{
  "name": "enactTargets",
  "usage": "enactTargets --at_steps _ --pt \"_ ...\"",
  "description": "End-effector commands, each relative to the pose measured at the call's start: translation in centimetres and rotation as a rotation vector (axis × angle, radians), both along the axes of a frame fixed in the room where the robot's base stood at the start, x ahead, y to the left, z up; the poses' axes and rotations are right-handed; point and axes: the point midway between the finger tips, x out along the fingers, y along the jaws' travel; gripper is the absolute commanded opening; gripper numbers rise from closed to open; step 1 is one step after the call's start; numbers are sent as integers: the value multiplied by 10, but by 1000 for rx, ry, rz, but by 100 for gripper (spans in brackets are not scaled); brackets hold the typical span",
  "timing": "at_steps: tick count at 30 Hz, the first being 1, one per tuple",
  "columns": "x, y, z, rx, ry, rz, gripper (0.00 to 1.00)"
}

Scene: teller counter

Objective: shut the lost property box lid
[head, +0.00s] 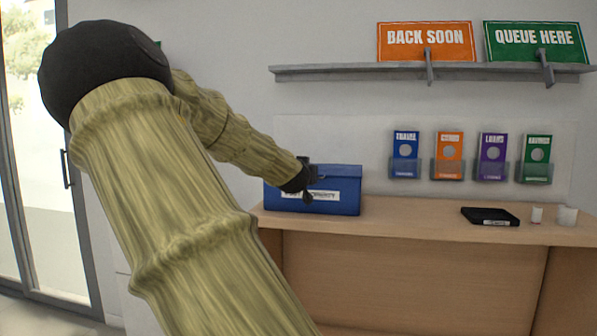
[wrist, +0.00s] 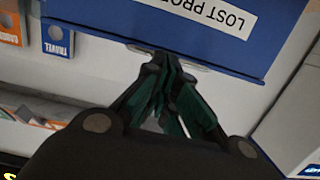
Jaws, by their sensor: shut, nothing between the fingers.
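The blue lost property box (head: 345,202) stands at the left end of the counter, with a white label on its front. In the wrist view the box (wrist: 120,12) fills the top, its label upside down. Its lid (head: 340,171) lies low across the top in the head view; I cannot tell whether it is fully down.
The wooden counter (head: 420,216) is clear just right of the box. A black tray (head: 490,216) and two small white pots stand farther right. Leaflet holders (head: 447,170) hang on the wall behind, below a shelf (head: 350,72) with two signs.

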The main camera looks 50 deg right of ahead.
Motion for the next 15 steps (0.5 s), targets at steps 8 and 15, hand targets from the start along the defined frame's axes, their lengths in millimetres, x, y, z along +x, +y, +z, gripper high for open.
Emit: enactTargets --at_steps 8,15 --pt "-13 -8 -18 0 1 -15 0" --pt "-17 -11 -21 0 1 -19 0"
